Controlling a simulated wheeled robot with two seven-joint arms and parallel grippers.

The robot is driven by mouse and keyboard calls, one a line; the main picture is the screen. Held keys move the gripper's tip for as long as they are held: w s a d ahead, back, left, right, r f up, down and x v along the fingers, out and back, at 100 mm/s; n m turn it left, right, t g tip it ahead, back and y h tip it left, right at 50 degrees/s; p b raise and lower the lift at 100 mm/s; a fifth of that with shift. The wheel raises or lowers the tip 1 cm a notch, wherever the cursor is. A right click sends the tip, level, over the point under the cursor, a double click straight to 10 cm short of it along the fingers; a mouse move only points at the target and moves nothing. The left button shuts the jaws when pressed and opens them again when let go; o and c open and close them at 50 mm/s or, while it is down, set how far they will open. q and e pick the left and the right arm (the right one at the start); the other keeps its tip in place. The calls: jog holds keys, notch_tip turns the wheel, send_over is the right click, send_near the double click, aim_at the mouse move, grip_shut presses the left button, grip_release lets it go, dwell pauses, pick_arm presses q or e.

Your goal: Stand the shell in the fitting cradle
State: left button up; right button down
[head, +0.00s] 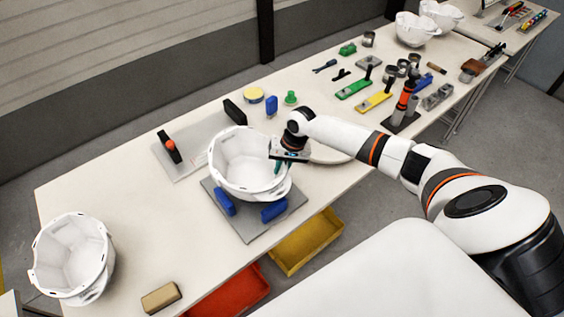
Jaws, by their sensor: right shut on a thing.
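A white helmet shell (240,168), open side up, is over the fitting cradle, a grey plate (250,232) with blue blocks (273,211) at its front. The shell's lower part is close behind the blocks. I cannot tell whether it rests on the cradle or hangs just above it. My right gripper (284,154) is shut on the shell's right rim; the fingertips are partly hard to make out. My left gripper is not in view.
Another white shell (72,258) stands at the table's left end, near a tan block (161,297). A light grey plate with a black orange-knobbed lever (169,147) lies behind the cradle. Red (232,291) and yellow (306,242) bins are below the front edge. Tools and parts crowd the right.

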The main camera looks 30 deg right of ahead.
jog(key=shift+f+b, duration=0.35)
jog(key=shift+f, duration=0.7)
dwell(0.5)
jog(key=c, duration=1.3)
grip_release()
jog(key=b+v, duration=0.3)
jog(key=v, duration=0.9)
jog(key=shift+s, duration=0.1)
